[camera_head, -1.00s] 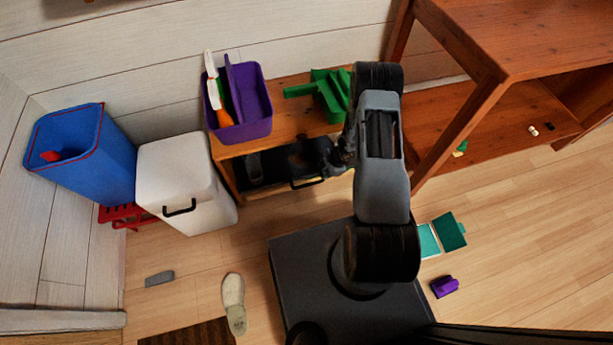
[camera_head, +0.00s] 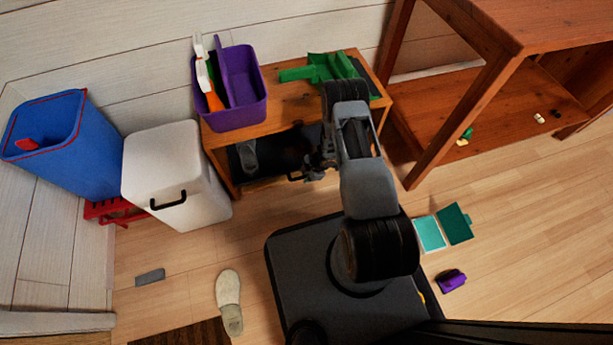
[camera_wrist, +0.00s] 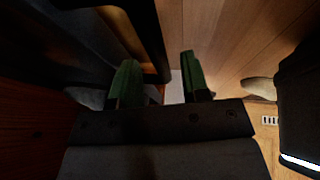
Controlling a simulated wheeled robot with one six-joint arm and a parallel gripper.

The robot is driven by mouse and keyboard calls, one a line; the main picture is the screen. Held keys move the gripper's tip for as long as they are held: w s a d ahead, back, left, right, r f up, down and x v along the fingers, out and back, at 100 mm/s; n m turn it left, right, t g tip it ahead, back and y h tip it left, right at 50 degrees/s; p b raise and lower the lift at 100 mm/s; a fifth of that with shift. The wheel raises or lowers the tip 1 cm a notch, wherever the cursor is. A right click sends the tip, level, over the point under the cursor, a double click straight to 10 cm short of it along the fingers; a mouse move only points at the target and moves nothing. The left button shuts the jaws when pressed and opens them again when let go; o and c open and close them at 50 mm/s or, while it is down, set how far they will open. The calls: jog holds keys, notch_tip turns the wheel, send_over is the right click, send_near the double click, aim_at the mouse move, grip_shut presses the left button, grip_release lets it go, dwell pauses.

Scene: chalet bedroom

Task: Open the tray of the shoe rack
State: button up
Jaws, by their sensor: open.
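The shoe rack (camera_head: 288,123) is a low wooden bench against the wall, with a dark tray (camera_head: 236,163) in the space under its top. A grey shoe (camera_head: 248,154) shows in the left of that space. My gripper (camera_head: 302,176) is at the rack's front, by the middle of the tray; my arm hides the right part of the rack. In the wrist view my gripper (camera_wrist: 160,82) has its two green fingers apart with no object clearly held between them. A dark edge runs close by the left finger. Whether the fingers surround the tray's handle cannot be told.
A purple caddy (camera_head: 232,112) and a green dustpan (camera_head: 318,69) sit on the rack. A white bin (camera_head: 172,175) stands left of it, a blue bin (camera_head: 65,145) beyond. A slipper (camera_head: 229,300), teal case (camera_head: 430,233) and purple object (camera_head: 452,281) lie on the floor.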

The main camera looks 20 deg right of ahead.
jog(key=shift+f, duration=0.2)
jog(key=shift+c, duration=0.3)
grip_shut()
